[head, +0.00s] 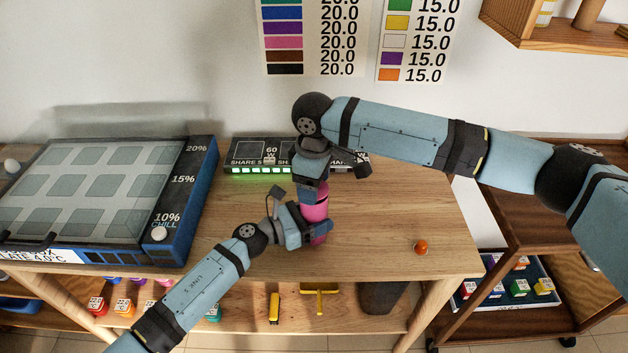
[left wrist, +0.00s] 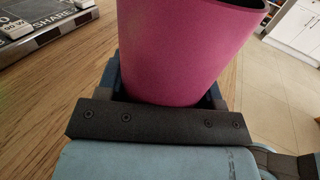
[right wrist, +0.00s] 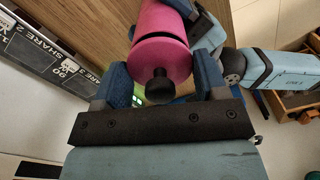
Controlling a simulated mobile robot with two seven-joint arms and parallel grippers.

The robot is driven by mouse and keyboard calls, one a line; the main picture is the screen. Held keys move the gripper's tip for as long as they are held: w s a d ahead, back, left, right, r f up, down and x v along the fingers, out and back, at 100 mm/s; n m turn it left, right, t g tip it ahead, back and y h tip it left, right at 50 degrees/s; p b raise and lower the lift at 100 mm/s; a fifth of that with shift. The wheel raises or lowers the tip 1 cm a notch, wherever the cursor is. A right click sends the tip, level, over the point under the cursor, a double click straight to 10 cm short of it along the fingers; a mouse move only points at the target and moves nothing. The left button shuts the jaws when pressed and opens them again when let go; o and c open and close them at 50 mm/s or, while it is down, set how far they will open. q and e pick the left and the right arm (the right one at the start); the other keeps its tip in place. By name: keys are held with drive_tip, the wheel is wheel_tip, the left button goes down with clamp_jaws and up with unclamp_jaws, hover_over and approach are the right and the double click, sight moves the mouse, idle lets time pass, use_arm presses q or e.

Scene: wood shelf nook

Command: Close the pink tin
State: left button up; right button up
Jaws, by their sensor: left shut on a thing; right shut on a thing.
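The pink tin (head: 315,211) stands upright on the wooden table, largely hidden by my two grippers. My left gripper (head: 309,229) is shut on its body from the left, low down. In the left wrist view the tin's pink wall (left wrist: 185,45) fills the space between the fingers, with a dark upper edge. My right gripper (head: 313,186) comes down from above and is shut on the pink lid. In the right wrist view the lid (right wrist: 160,58) with its black knob (right wrist: 159,88) lies between the blue fingers, in line with the tin. I cannot tell whether lid and rim touch.
A black display strip (head: 258,160) with green lights is behind the tin. An orange ball (head: 421,247) lies at the right. The table's right part is mostly clear.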

drive_tip(key=shift+f, duration=0.6)
idle(0.3)
drive_tip(key=o, duration=1)
drive_tip(key=shift+r, duration=0.1)
wheel_tip(320, 180, up, 12)
drive_tip(key=shift+f, duration=0.1)
use_arm(q)
drive_tip(key=o, duration=1.4)
drive_tip(key=shift+c, duration=0.2)
drive_tip(key=shift+a, duration=0.1)
drive_tip(key=b+v, duration=0.1)
drive_tip(key=v, duration=1.2)
drive_tip(key=shift+s+a, duration=0.2)
drive_tip(key=shift+a, duration=0.05)
use_arm(e)
drive_tip(key=shift+f, duration=0.6)
